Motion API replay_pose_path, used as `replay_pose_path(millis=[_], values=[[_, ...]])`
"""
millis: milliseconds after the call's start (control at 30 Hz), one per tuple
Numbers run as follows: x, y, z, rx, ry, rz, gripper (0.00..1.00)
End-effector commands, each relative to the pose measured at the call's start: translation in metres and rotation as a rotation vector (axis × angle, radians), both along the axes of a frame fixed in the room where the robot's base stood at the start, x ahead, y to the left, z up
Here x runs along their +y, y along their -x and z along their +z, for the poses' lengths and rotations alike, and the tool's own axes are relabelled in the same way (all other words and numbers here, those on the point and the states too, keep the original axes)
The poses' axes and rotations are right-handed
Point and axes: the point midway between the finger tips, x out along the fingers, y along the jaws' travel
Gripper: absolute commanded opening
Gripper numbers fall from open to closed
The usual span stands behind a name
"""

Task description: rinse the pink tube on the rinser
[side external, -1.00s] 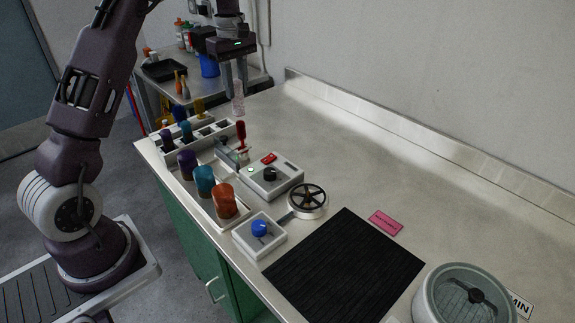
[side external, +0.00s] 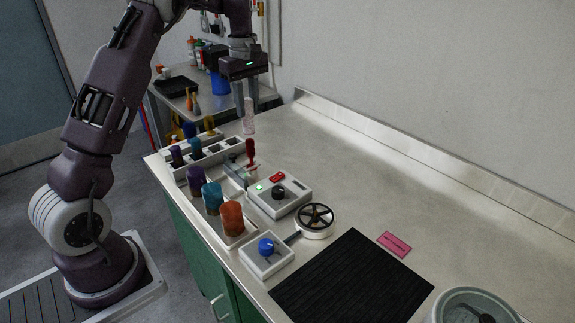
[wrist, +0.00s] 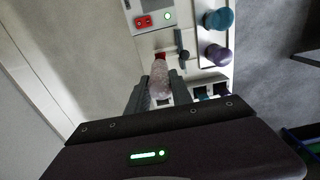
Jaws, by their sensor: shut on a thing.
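My gripper (side external: 246,97) is shut on a pale pink, see-through tube (side external: 248,122), which hangs upright above the bench. In the wrist view, the tube (wrist: 160,82) sits between the two fingers. An upright red piece (side external: 250,150) stands just below the tube's lower end, with a small gap seen in the side view. I cannot tell for certain which part is the rinser.
A white rack (side external: 226,149) and purple, blue and orange capped containers (side external: 232,219) stand left of the box. A blue-knob box (side external: 267,262), a spoked wheel (side external: 316,217), a black mat (side external: 352,284) and a round grey vessel (side external: 474,297) are nearer.

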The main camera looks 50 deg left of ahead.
Motion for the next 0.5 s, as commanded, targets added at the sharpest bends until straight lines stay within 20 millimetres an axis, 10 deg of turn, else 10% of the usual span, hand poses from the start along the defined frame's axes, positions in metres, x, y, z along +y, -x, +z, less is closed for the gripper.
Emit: replay_pose_path(millis=[167, 500], values=[[-0.041, -0.012, -0.010, 0.001, 0.003, -0.082, 0.00], [-0.205, -0.018, -0.050, 0.000, 0.004, -0.406, 0.00]])
